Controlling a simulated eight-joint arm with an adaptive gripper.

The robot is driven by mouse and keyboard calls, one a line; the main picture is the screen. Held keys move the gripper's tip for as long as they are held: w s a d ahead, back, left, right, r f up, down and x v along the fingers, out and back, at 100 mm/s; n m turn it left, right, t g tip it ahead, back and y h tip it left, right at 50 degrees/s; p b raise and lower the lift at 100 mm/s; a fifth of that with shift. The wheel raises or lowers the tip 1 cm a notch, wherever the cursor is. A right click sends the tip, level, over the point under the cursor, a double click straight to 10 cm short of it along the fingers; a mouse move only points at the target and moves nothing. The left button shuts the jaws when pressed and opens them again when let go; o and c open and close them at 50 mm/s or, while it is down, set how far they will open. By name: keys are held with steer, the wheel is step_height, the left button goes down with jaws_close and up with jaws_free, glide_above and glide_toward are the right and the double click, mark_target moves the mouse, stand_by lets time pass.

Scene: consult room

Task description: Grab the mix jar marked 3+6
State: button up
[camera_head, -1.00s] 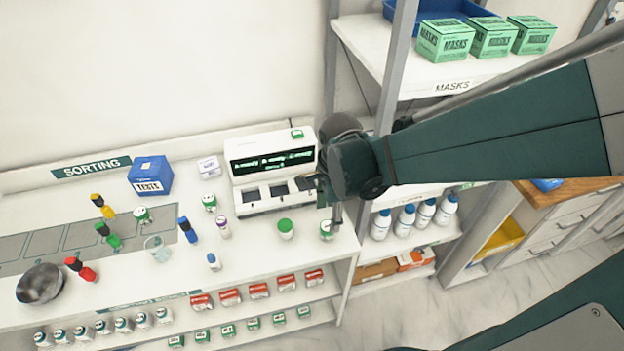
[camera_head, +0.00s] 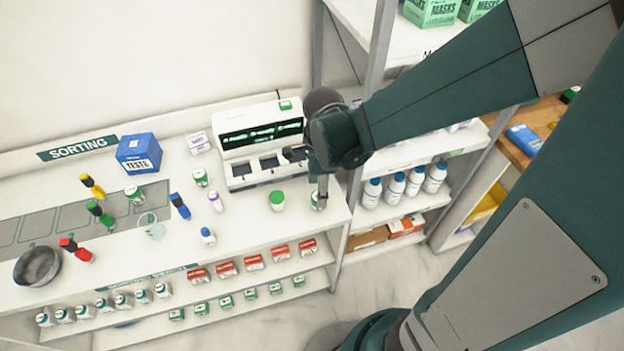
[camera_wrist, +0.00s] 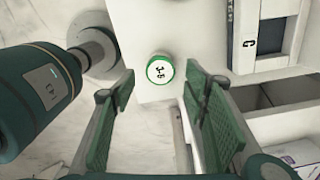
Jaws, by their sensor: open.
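A small white jar with a green-rimmed lid (camera_wrist: 160,70) appears upper middle in the wrist view. Its lid label is upside down and seems to read 3+6, though the middle sign is hard to tell. In the head view this jar (camera_head: 317,201) stands at the right end of the white counter, partly hidden by my gripper (camera_head: 321,185). In the wrist view my gripper (camera_wrist: 159,88) is open and empty, and the jar lies just beyond its fingertips, between their lines. I cannot tell the remaining height gap.
A white device with a display (camera_head: 260,135) stands just behind left of my gripper. Another green-lidded jar (camera_head: 277,201) stands left of the marked jar. A shelf post (camera_head: 378,75) rises close to my arm. The counter's right edge is near.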

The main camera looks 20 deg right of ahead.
steer(key=shift+f, duration=0.75)
steer(key=shift+a+f+b, duration=0.15)
steer(key=shift+f+b, duration=0.55)
steer(key=shift+f, duration=1.9)
steer(key=c, duration=1)
